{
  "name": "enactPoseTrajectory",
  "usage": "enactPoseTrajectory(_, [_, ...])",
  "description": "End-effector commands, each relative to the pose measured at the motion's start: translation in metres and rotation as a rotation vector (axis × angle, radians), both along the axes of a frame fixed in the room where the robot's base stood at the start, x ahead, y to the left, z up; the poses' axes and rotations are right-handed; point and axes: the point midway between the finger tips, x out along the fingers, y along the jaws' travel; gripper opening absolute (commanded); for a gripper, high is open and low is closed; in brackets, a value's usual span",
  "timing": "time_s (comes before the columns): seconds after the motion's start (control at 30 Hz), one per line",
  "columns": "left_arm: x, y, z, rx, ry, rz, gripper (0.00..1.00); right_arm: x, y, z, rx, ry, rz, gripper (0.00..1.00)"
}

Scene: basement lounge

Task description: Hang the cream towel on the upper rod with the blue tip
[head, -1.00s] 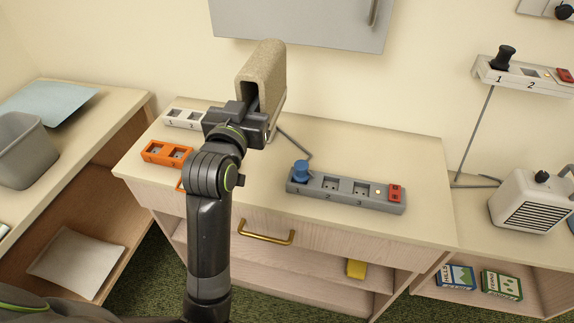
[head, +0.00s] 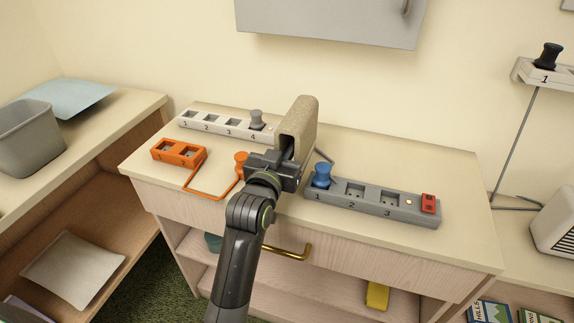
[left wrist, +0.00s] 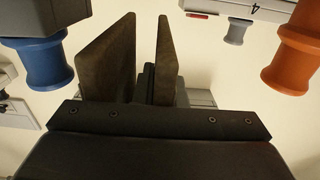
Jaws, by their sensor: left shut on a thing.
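The cream towel (head: 297,122) is a folded beige cloth, standing as an upside-down U above the grey power strips' counter. My left gripper (head: 283,165) is shut on it, low on its near side. In the left wrist view the towel (left wrist: 108,58) shows as two dark brown panels with a gap between them, rising from the gripper body. No rod with a blue tip shows in either view. My right gripper is not in view.
The counter (head: 240,225) carries a white strip (head: 222,126), an orange strip (head: 179,153) and a grey strip (head: 371,205) with a blue plug (head: 322,175). A grey wall cabinet (head: 330,22) hangs above. A grey bin (head: 28,140) stands at left.

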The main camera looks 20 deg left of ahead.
Motion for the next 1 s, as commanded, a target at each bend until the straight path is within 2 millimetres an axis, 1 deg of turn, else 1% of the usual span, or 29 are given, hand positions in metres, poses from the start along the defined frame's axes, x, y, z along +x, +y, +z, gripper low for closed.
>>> enactPoseTrajectory(0.2, [0.0, 0.0, -0.031, -0.003, 0.001, 0.0, 0.0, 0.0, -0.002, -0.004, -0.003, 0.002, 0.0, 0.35])
enactPoseTrajectory(0.27, [0.0, 0.0, -0.036, -0.003, 0.001, 0.0, 0.0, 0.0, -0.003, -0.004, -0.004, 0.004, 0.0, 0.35])
enactPoseTrajectory(0.67, [0.0, 0.0, -0.041, -0.002, -0.001, 0.0, 0.0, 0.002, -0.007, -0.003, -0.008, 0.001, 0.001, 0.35])
enactPoseTrajectory(0.7, [0.0, 0.0, -0.041, -0.001, 0.0, 0.0, 0.13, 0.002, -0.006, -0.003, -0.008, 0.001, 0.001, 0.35])
enactPoseTrajectory(0.83, [0.0, 0.0, -0.041, -0.001, 0.0, 0.0, 0.3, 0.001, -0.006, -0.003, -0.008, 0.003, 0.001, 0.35])
enactPoseTrajectory(0.87, [0.0, 0.0, -0.041, -0.001, 0.0, 0.0, 0.33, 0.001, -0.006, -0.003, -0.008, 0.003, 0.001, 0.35])
enactPoseTrajectory(1.0, [0.0, 0.0, -0.041, -0.001, 0.0, 0.0, 0.33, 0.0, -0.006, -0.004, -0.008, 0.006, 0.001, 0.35])
